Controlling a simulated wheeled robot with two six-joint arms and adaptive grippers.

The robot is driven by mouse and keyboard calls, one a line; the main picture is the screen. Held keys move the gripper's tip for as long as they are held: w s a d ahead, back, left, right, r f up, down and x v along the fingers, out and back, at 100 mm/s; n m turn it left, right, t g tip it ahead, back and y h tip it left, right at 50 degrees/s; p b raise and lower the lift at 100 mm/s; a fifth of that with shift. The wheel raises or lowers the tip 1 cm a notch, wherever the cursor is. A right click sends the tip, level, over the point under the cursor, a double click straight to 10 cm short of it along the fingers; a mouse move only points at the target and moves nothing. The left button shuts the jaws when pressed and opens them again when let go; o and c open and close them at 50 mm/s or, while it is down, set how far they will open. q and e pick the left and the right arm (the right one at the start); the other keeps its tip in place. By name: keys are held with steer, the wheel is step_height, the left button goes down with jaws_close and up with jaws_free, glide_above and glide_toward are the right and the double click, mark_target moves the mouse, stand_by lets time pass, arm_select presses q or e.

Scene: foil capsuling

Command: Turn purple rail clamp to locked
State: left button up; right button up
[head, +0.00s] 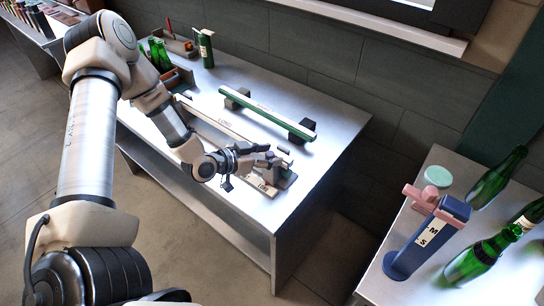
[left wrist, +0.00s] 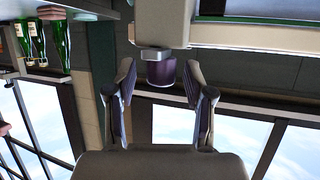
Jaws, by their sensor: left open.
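In the left wrist view a short dark purple cylinder, the purple rail clamp's knob (left wrist: 161,73), sits under a small grey block on a pale body. My left gripper (left wrist: 158,82) is open, with one finger on each side of the knob and a visible gap at each side. In the head view my left gripper (head: 262,155) is over the right end of the white rail (head: 222,122). The clamp is largely hidden there by the gripper and small blocks, and I cannot tell its lock state. My right gripper is not in view.
A green-topped rail (head: 265,112) lies on dark supports behind, on the same table (head: 330,107). Green bottles (head: 160,55) stand at its far left. A second table (head: 380,290) at right holds a blue stand (head: 428,240) and more green bottles (head: 480,258).

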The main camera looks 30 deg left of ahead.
arm_select(q)
steer(key=shift+a+f, duration=0.1)
steer(key=shift+w, duration=0.15)
steer(key=shift+w+d, duration=0.1)
steer(key=shift+d, duration=0.1)
steer(key=c, duration=0.3)
jaws_close()
steer(key=shift+f, duration=0.15)
